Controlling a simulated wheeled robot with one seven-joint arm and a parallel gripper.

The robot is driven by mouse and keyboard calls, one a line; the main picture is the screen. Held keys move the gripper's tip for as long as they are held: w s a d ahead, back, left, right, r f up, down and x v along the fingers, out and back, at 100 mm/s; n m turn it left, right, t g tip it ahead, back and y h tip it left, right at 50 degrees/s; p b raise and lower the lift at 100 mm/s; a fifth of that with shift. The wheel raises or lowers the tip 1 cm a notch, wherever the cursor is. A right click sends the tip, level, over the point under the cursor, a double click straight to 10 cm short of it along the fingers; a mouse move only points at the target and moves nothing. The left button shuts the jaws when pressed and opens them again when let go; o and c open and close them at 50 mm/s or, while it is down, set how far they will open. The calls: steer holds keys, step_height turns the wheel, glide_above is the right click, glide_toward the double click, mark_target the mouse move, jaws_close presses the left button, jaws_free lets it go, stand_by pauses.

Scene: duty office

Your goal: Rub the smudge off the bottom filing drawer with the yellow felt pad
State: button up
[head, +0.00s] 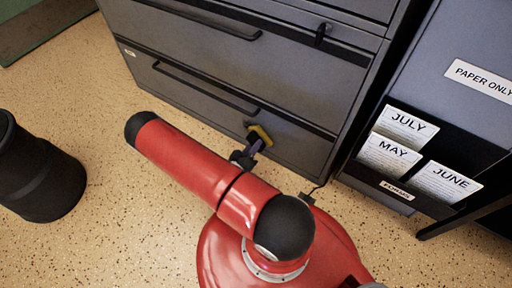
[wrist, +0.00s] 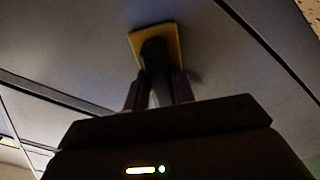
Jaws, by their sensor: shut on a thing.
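The yellow felt pad (head: 262,134) is at the front of the bottom filing drawer (head: 297,146), right of its long dark handle. My gripper (head: 251,149) is shut on the pad's dark grip, with my red arm reaching in from the front. In the wrist view the pad (wrist: 139,41) lies flat at the grey drawer face, touching or very near it; I cannot tell which. The gripper fingers (wrist: 157,88) close on the grip from both sides. A faint dark patch shows right of the grip in the wrist view; I cannot tell smudge from shadow.
A black bin (head: 40,170) stands on the speckled floor (head: 110,240) at left. A grey unit with a black rack (head: 425,200) of JULY, MAY and JUNE cards stands right of the cabinet. Floor between bin and cabinet is clear.

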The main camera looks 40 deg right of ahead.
mark_target(248, 140)
steer(key=shift+w+a+r, duration=1.25)
steer(key=shift+w+a, duration=0.35)
steer(key=shift+w, duration=2.6)
steer(key=shift+s+d+p, duration=0.3)
steer(key=shift+s+d, duration=0.3)
steer(key=shift+s, duration=1.05)
steer(key=shift+s+d+p, duration=0.3)
steer(key=shift+s+d, duration=0.35)
steer(key=shift+s, duration=1)
steer(key=shift+s+d+p, duration=0.3)
steer(key=shift+s+d, duration=0.3)
steer(key=shift+s, duration=1.05)
steer(key=shift+w, duration=0.1)
steer(key=shift+w+a, duration=0.2)
steer(key=shift+w, duration=0.75)
steer(key=shift+w+a, duration=0.2)
steer(key=shift+w, duration=0.7)
jaws_close()
steer(key=shift+w+a+b, duration=0.4)
steer(key=shift+w+a, duration=0.05)
steer(key=shift+w, duration=0.6)
steer(key=shift+w+a+b, duration=0.4)
steer(key=shift+w, duration=0.6)
steer(key=shift+w+a+b, duration=0.4)
steer(key=shift+w+a, duration=0.05)
steer(key=shift+w, duration=0.6)
steer(key=v, duration=0.6)
